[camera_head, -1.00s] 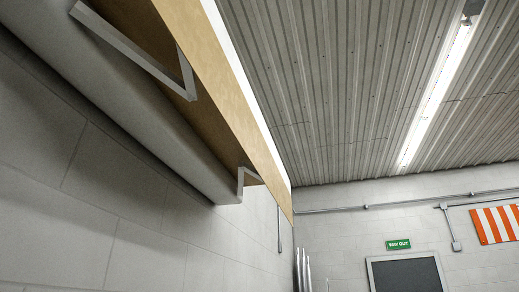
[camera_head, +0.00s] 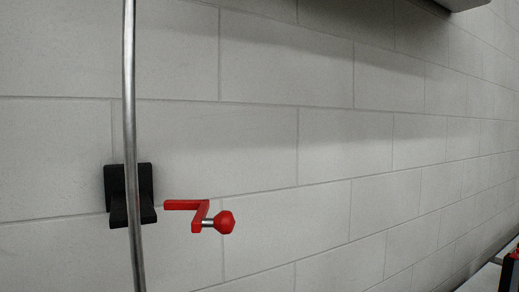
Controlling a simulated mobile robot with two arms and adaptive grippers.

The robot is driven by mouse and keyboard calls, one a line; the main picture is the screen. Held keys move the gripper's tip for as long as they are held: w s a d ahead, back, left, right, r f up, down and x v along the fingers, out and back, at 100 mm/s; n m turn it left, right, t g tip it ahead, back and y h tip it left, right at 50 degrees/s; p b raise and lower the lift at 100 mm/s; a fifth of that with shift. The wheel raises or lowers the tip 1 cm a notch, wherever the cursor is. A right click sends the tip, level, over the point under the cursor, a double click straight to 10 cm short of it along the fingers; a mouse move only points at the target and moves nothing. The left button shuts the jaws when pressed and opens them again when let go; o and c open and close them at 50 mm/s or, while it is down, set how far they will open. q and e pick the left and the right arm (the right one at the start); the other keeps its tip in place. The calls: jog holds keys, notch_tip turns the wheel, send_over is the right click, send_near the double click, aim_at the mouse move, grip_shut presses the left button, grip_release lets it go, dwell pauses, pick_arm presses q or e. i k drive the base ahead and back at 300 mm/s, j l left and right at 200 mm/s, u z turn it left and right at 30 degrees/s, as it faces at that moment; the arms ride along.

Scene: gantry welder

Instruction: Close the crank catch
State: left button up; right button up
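The crank catch shows in the head view as a red crank (camera_head: 203,215) with a short metal pin and a red knob (camera_head: 225,222) at its right end. A black bracket (camera_head: 131,195) sits to its left, against the wall. A thin vertical metal rod (camera_head: 129,90) passes in front of the bracket. A gap shows between the red crank and the black bracket; what bears the crank cannot be made out. Neither of my grippers is in view.
A pale block wall (camera_head: 290,150) fills most of the view. A grey ledge or box edge (camera_head: 462,4) shows at the top right. A light surface (camera_head: 480,280) with a dark and red object (camera_head: 510,270) is at the bottom right.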

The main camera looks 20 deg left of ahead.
aim_at(224, 222)
jog(key=u, duration=0.4)
jog(key=i+l+u, duration=0.1)
jog(key=u, duration=0.35)
jog(key=l+u, duration=0.2)
jog(key=u, duration=0.2)
